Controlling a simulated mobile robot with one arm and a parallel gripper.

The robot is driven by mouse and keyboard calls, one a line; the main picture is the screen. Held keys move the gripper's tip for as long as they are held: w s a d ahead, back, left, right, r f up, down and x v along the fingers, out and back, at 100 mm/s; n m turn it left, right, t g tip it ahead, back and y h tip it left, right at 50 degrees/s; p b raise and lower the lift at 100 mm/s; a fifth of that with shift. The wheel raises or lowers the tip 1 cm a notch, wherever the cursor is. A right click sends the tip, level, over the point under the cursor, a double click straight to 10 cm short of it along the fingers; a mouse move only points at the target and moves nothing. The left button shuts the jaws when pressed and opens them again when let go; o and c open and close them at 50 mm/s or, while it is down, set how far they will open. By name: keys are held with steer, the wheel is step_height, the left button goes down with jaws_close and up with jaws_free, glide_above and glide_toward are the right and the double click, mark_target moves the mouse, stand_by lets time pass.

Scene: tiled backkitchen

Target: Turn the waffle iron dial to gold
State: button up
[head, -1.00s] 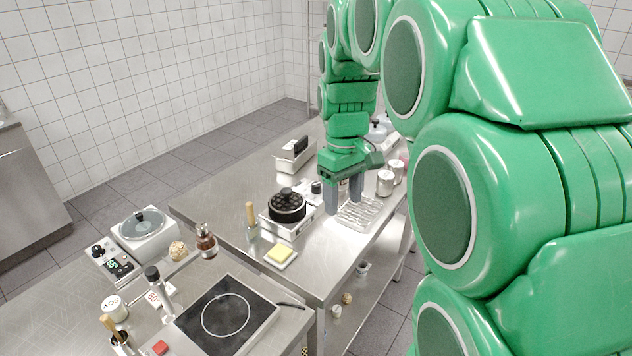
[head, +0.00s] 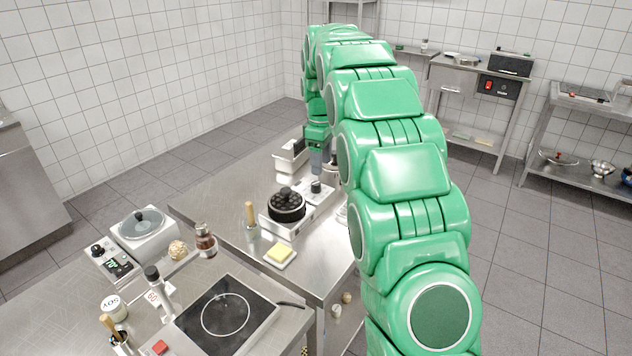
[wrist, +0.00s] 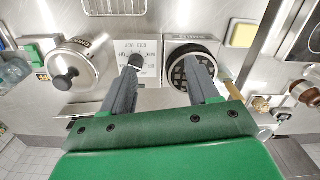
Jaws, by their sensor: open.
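The waffle iron (head: 286,206) is a black, round, gridded unit on a pale base at the middle of the steel table, and its grid also shows in the wrist view (wrist: 185,70). Its black dial (head: 316,187) stands on the base's right part. In the wrist view a printed white dial panel (wrist: 146,48) lies left of the grid; its words are too small to read. My gripper (head: 316,172) is open and empty. In the wrist view its left finger covers part of the dial, and its right finger reaches over the grid. Contact cannot be told.
A lidded metal pot (wrist: 83,65) stands left of the panel in the wrist view. A wire rack (wrist: 113,7) lies past it. A yellow block (head: 279,253) on a small plate, a wooden-handled tool (head: 250,215) and a metal tin (head: 291,160) are near the waffle iron.

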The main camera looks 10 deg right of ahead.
steer(key=n, duration=0.2)
glide_above(316, 183)
step_height(316, 183, down, 4)
steer(key=shift+w+f, duration=0.1)
steer(key=shift+f, duration=3.85)
steer(key=c, duration=1)
steer(key=shift+c, duration=0.2)
